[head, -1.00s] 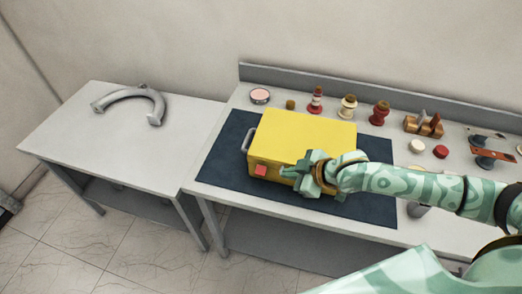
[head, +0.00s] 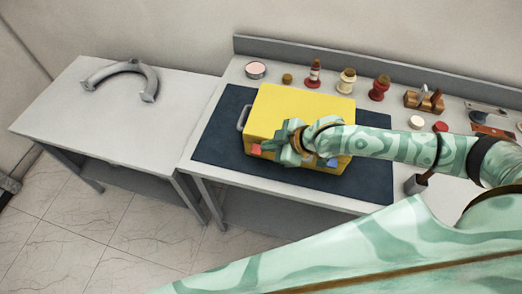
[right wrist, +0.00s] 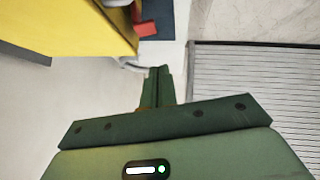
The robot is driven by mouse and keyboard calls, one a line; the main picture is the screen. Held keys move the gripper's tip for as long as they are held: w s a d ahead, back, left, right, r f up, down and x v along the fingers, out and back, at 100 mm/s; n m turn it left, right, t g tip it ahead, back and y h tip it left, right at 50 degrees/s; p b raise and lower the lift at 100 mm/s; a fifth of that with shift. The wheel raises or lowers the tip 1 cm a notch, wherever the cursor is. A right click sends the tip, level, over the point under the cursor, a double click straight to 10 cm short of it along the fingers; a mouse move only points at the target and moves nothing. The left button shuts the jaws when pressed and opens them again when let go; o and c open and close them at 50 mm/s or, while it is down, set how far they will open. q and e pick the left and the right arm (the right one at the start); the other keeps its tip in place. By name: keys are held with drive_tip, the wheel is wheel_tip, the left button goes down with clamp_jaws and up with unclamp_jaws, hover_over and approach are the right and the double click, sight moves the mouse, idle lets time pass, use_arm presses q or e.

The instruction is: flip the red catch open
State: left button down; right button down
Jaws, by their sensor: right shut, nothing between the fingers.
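The yellow box (head: 300,105) sits on the dark mat (head: 218,145). Its red catch (head: 255,150) shows low on the front face, near the left corner. A blue piece (head: 332,162) shows farther right on that face. My right gripper (head: 272,146) is in front of the box, its fingers pointing left close to the red catch; I cannot tell whether they touch. In the right wrist view the shut, empty fingers (right wrist: 158,85) are apart from a red piece (right wrist: 146,28) beside the yellow box (right wrist: 75,18). My left gripper is not in view.
A grey handle (head: 243,117) sticks out at the box's left side. Bottles and small parts, such as a red-based one (head: 379,88), stand along the back and right. A grey curved piece (head: 122,74) lies on the left table (head: 110,125), otherwise clear.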

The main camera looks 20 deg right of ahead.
sight(252, 152)
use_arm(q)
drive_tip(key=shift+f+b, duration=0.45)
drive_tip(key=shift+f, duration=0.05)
use_arm(e)
drive_tip(key=shift+w+a+f, duration=0.25)
drive_tip(key=shift+w+f, duration=0.25)
drive_tip(key=shift+f, duration=0.6)
drive_tip(key=shift+w+a+f, duration=0.2)
drive_tip(key=shift+w+f, duration=0.35)
drive_tip(key=shift+f, duration=0.6)
drive_tip(key=shift+w+a+f, duration=0.25)
drive_tip(key=shift+w+f, duration=0.25)
drive_tip(key=shift+f, duration=0.6)
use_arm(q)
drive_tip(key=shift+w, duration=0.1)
